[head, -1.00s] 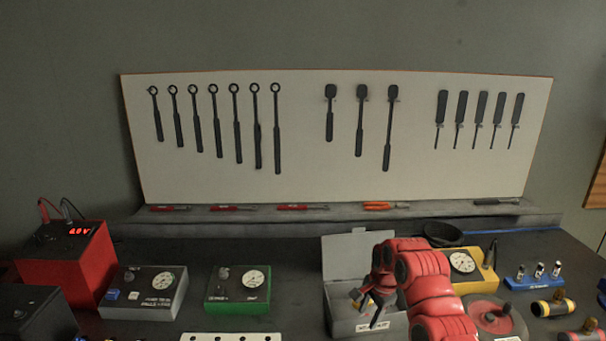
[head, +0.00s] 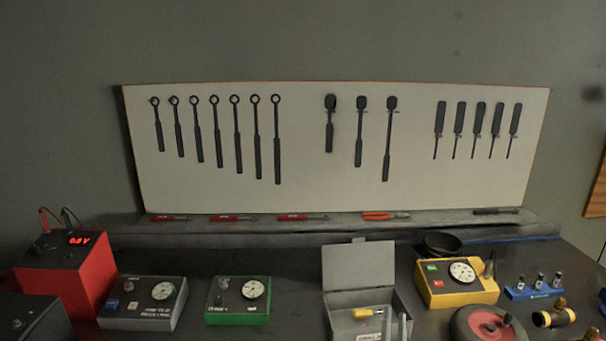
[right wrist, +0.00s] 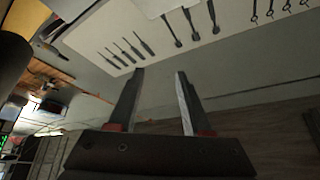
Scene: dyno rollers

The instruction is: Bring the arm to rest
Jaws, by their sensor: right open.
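My right gripper (right wrist: 160,76) is open and empty in the right wrist view, its two dark fingers apart and pointing toward the tool board. In the head view only what look like its fingertips (head: 395,318) show at the bottom edge, in front of the grey open-lidded box (head: 358,262). The rest of the right arm is out of the head view. My left gripper is not in view.
A yellow gauge box (head: 455,291) and a red-faced roller (head: 487,325) stand right of the grey box. Green (head: 237,302) and grey (head: 143,303) gauge boxes and a red meter (head: 70,270) stand left. The tool board (head: 300,205) hangs behind.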

